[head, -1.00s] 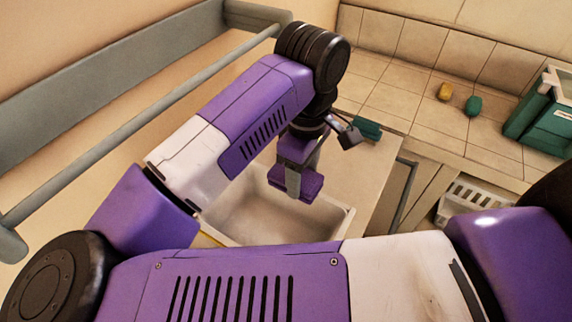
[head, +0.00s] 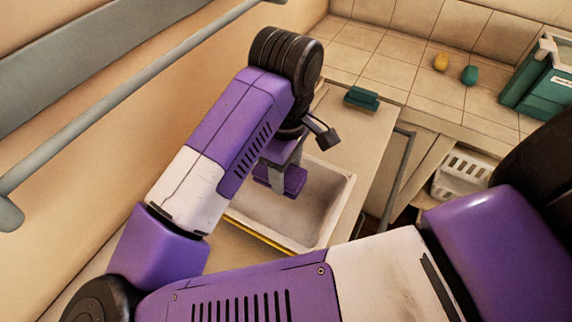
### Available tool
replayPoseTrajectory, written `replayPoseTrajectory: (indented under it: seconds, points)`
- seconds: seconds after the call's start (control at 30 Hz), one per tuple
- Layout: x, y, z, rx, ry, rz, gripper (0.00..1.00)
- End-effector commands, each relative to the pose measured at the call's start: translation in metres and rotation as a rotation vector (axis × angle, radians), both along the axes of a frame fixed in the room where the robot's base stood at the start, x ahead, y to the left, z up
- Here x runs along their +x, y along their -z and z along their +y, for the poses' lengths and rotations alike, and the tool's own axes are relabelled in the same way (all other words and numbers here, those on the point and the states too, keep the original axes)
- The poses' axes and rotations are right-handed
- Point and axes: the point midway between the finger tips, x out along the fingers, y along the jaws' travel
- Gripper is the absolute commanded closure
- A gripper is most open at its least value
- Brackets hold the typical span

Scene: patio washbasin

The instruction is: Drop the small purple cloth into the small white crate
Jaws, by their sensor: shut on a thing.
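The small purple cloth (head: 294,181) is in my gripper (head: 278,178), a folded-looking purple piece at the fingertips. My gripper is shut on it and holds it over the far left part of the white basin. Part of the cloth is hidden behind a grey finger. The small white crate (head: 462,175), with slotted sides, stands low at the right, below the tiled counter. My arm hides part of the area near it. The gripper is well to the left of the crate.
A green sponge-like block (head: 362,98) lies on the ledge behind the basin (head: 325,205). A grey rail (head: 398,175) runs along the basin's right side. Yellow (head: 440,62) and green (head: 469,75) small items and a green container (head: 540,85) are on the tiled counter (head: 400,75).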

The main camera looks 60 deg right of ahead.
Motion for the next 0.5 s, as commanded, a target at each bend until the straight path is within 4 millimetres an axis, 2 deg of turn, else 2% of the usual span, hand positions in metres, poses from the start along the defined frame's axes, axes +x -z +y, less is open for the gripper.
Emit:
replayPoseTrajectory:
  seconds: [0.27,0.3,0.4,0.5]
  points:
    - [-0.0001,0.0011,0.0,0.0,0.0,0.0,0.84]
    - [-0.0001,0.0011,0.0,0.0,0.001,0.0,0.4]
    - [-0.0002,0.001,0.0,0.0,0.001,0.0,0.2]
    - [-0.0002,0.001,0.0,0.0,0.001,0.0,0.2]
